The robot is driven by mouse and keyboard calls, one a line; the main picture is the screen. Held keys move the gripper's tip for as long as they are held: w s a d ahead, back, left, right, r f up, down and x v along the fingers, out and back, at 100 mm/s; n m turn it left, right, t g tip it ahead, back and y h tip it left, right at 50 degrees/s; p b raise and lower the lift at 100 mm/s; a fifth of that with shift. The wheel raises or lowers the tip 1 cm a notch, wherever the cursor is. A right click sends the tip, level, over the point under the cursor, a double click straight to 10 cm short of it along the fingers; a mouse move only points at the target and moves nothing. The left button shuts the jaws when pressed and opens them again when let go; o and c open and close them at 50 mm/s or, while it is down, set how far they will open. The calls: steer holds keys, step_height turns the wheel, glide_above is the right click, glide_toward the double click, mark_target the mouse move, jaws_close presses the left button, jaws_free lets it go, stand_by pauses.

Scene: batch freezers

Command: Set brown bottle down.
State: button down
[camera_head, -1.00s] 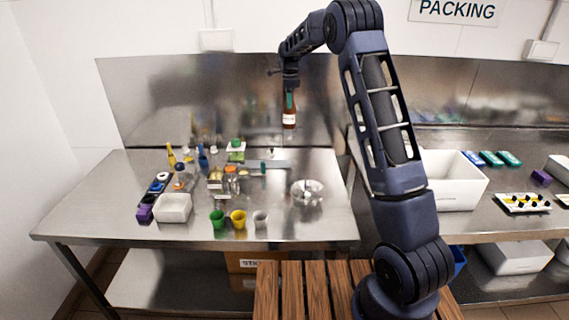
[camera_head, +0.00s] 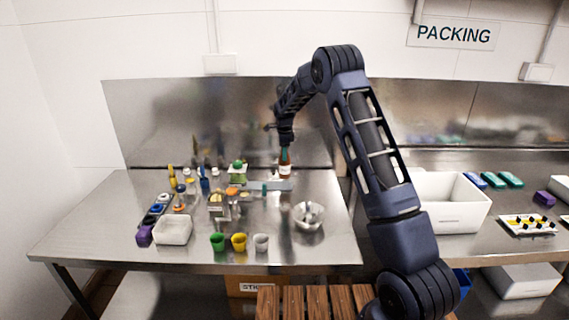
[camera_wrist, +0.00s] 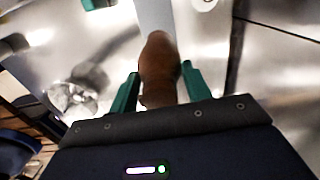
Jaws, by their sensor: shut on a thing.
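The brown bottle (camera_head: 285,164) with a white label hangs upright below my gripper (camera_head: 286,148), near the back of the steel table (camera_head: 120,225). My gripper is shut on it. In the wrist view the brown bottle (camera_wrist: 159,68) shows between the two green fingers of my gripper (camera_wrist: 158,88). Its base is at or just above a flat grey strip (camera_head: 272,186) at the back of the table; I cannot tell whether it touches.
A metal bowl (camera_head: 308,215) stands in front of the bottle. Green, yellow and pale cups (camera_head: 239,242) and a white bin (camera_head: 173,230) are near the front edge. Several jars and bottles crowd the left. A large white box (camera_head: 450,202) stands on the right bench.

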steer(key=shift+f, duration=2.65)
steer(key=c, duration=0.7)
jaws_free()
steer(key=shift+o, duration=0.2)
step_height(320, 180, up, 12)
steer(key=shift+r, duration=0.25)
